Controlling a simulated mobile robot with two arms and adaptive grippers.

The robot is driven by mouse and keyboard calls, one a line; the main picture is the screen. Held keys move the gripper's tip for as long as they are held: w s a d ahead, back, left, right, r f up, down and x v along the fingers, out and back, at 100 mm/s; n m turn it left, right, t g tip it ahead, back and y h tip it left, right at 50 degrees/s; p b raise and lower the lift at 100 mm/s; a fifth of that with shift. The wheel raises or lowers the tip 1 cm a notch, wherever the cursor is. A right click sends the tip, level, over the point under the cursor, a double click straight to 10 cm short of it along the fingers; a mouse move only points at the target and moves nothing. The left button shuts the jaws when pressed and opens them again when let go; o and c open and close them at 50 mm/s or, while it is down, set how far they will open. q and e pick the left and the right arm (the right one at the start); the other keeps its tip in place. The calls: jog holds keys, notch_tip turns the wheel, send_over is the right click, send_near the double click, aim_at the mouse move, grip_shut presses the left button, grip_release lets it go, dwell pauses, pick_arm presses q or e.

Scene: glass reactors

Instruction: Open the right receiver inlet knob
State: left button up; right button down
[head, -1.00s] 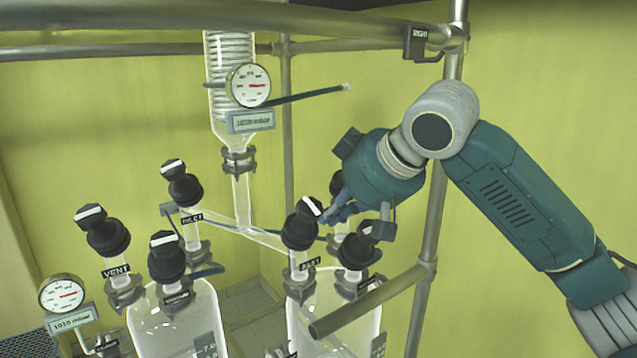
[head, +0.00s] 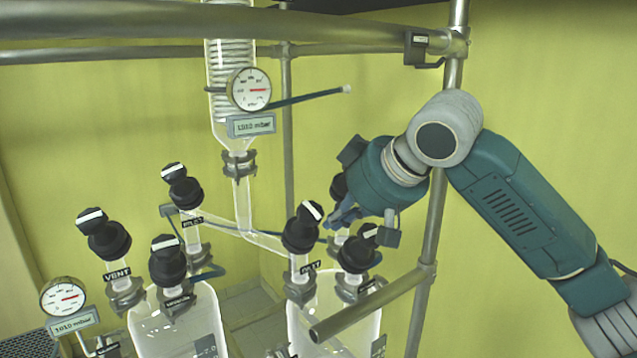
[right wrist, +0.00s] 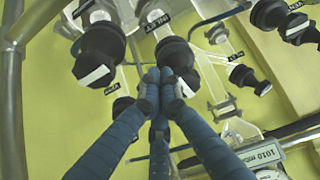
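The right receiver (head: 334,318) is a glass vessel with several black knobs on top. Its inlet knob (head: 302,229) is the left one, with a white stripe on its cap and an INLET label below. My right gripper (head: 334,220) is just right of this knob, its blue fingers pointing toward it. In the right wrist view the fingertips (right wrist: 160,78) are together in front of the inlet knob (right wrist: 173,52). No grip on the knob shows, and contact is unclear. My left gripper is not in view.
Another black knob (head: 358,252) stands close below my right gripper, and one more (head: 338,187) is partly behind it. A metal rail (head: 365,307) crosses in front of the receiver. A frame post (head: 428,220) stands behind my right arm. The left receiver (head: 178,325) has similar knobs.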

jog(key=v, duration=0.6)
jog(key=shift+w+a+r, duration=0.2)
jog(key=shift+w+r, duration=0.15)
jog(key=shift+w, duration=0.05)
